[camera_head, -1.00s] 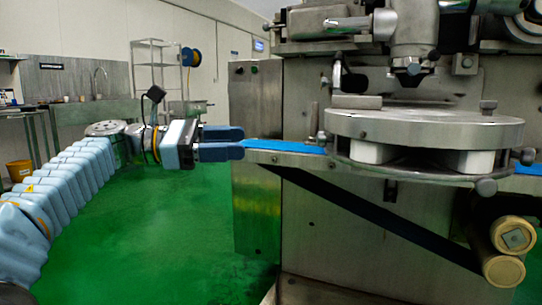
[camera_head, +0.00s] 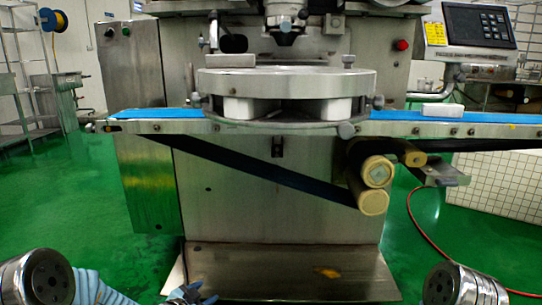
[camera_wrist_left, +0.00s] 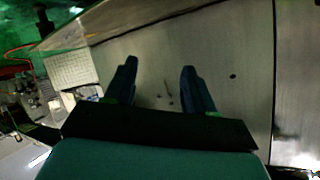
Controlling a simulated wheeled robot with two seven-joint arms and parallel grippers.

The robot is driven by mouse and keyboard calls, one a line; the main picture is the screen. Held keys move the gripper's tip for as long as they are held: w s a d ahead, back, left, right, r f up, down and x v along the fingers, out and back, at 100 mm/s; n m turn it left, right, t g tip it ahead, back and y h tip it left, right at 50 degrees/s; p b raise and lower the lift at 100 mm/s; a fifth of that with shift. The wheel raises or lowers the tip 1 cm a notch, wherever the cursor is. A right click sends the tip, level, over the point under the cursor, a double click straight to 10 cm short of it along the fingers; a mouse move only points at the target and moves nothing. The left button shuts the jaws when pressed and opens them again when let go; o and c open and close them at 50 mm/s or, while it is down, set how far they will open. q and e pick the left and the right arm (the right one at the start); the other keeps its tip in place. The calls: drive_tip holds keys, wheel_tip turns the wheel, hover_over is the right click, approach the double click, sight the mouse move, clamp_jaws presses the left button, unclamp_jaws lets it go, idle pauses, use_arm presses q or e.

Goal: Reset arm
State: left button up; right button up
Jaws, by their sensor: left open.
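My left gripper (camera_head: 195,293) shows only in part at the bottom edge of the head view, low in front of the machine's base. In the left wrist view my left gripper (camera_wrist_left: 158,75) has its two dark blue fingers spread apart, with nothing between them. Beyond the fingers is a plain metal panel (camera_wrist_left: 225,75). My right gripper is out of view; only a round joint of my right arm shows at the bottom right of the head view.
The steel encrusting machine (camera_head: 260,185) stands ahead, with a round turntable (camera_head: 287,82) and a blue conveyor belt (camera_head: 395,115). A white block (camera_head: 442,110) sits on the belt's right part. A red hose (camera_head: 425,235) lies on the green floor at right.

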use_arm(q)
drive_tip(key=s+d+f+n+g, duration=0.2)
drive_tip(key=s+f+n+g, duration=0.2)
drive_tip(key=s+f, duration=0.4)
drive_tip(key=s+d+f+n+g+y, duration=0.1)
drive_tip(key=s+d+f+n+g, duration=0.3)
drive_tip(key=s, duration=0.7)
drive_tip(key=s+d+f+n+g, duration=0.1)
drive_tip(key=s+f+n+g, duration=0.2)
drive_tip(key=s+f, duration=0.55)
wheel_tip(320, 180, up, 16)
drive_tip(key=s+r+p, duration=0.1)
drive_tip(key=s+p, duration=0.2)
drive_tip(key=p, duration=1.4)
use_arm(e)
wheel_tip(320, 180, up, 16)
use_arm(q)
wheel_tip(320, 180, down, 19)
drive_tip(key=b, duration=1.8)
drive_tip(key=shift+s+d+r+b, duration=0.2)
drive_tip(key=shift+d+b, duration=0.2)
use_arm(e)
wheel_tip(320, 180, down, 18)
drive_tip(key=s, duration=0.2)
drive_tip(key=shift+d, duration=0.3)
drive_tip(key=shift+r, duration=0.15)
